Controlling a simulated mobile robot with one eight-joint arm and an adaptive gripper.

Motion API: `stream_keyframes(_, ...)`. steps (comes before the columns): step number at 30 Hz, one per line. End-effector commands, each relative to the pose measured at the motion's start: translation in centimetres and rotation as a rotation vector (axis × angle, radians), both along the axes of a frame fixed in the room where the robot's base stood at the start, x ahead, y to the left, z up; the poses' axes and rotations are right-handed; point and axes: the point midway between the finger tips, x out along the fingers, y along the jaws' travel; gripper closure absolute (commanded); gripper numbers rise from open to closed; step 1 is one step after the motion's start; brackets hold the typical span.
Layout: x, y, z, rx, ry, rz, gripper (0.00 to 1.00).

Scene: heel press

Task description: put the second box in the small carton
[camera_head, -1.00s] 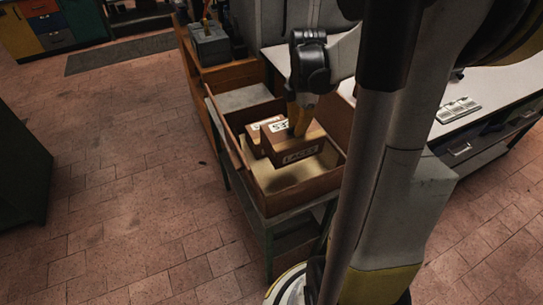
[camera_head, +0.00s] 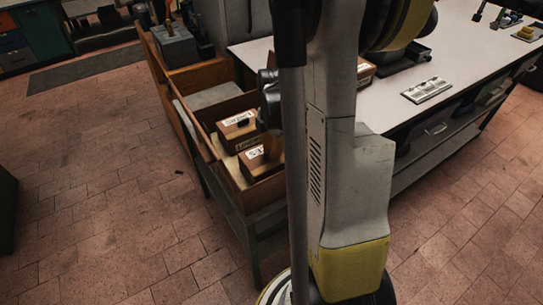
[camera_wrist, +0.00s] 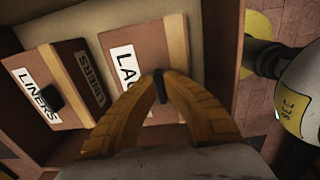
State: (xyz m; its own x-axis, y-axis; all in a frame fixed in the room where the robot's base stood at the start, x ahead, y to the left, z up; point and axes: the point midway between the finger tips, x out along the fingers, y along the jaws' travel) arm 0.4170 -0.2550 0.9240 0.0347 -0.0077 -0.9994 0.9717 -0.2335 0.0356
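The small carton (camera_head: 190,124) is an open brown box on a stand. Inside it, a brown box labelled LINERS (camera_head: 237,130) sits toward the back; it also shows at left in the wrist view (camera_wrist: 68,88). A second brown box, labelled LACES (camera_head: 262,165), is inside the carton in front of it and shows beside it in the wrist view (camera_wrist: 122,62). My gripper (camera_wrist: 161,82) has its orange fingertips together around the dark knob on the LACES box. My own column hides the carton's right side. I cannot tell whether the LACES box touches the carton's floor.
A white-topped workbench (camera_head: 300,55) runs to the right, with another brown box (camera_head: 365,74) and a pale labelled plate (camera_head: 427,90) on it. A grey toolbox (camera_head: 174,45) stands behind the carton.

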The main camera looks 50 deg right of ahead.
Motion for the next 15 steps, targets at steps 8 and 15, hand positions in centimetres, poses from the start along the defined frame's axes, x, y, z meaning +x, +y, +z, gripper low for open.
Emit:
stream_keyframes(8, 0.0, 0.0, -0.53, 0.0, 0.0, 0.0, 1.0)
stream_keyframes(15, 0.0, 0.0, -0.86, 0.0, 0.0, 0.0, 0.73)
